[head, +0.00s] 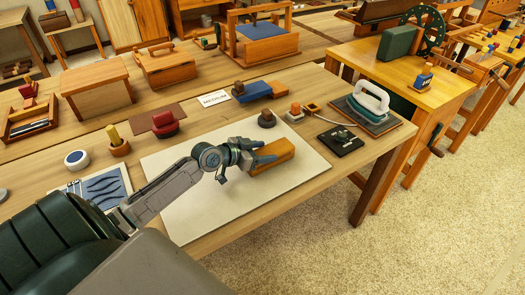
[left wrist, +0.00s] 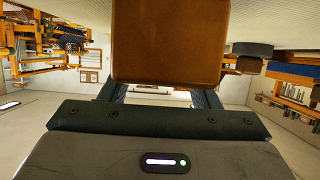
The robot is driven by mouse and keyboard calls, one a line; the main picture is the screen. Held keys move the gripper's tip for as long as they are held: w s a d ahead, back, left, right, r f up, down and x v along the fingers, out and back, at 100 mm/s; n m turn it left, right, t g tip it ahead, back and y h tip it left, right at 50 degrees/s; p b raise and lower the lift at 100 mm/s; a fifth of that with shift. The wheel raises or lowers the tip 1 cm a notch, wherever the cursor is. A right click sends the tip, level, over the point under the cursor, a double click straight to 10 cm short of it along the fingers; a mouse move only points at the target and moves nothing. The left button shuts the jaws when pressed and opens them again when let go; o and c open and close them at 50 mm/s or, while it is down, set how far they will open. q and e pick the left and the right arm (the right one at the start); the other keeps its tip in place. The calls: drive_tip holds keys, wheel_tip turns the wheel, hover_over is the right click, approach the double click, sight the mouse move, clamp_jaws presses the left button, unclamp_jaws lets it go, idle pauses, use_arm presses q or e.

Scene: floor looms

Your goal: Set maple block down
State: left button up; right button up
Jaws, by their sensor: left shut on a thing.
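The maple block (head: 272,157) is an orange-brown wooden block. It shows large in the left wrist view (left wrist: 168,42), between the two fingers. My left gripper (head: 262,159) is shut on the block, over the right part of a white mat (head: 205,207) on the table. I cannot tell whether the block touches the mat. The gripper's far finger lies along the block's far side; the near finger is partly hidden. My right gripper is not in view.
Behind the block stand a dark round knob (head: 267,118) and an orange-topped piece (head: 295,112). A black plate (head: 340,141) and an iron on a pad (head: 370,103) are to the right. The left and front of the mat are clear.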

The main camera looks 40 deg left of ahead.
use_arm(q)
drive_tip(key=shift+f, duration=0.1)
drive_tip(key=o, duration=1.2)
drive_tip(key=shift+o, duration=0.2)
drive_tip(key=shift+r, duration=0.2)
drive_tip(key=shift+s+a, duration=0.2)
drive_tip(key=shift+s, duration=0.15)
drive_tip(key=v, duration=0.5)
drive_tip(key=shift+s+r, duration=0.2)
drive_tip(key=shift+s, duration=0.1)
drive_tip(key=p+v, duration=0.5)
drive_tip(key=shift+s+a+r, duration=0.1)
drive_tip(key=shift+s+a, duration=0.1)
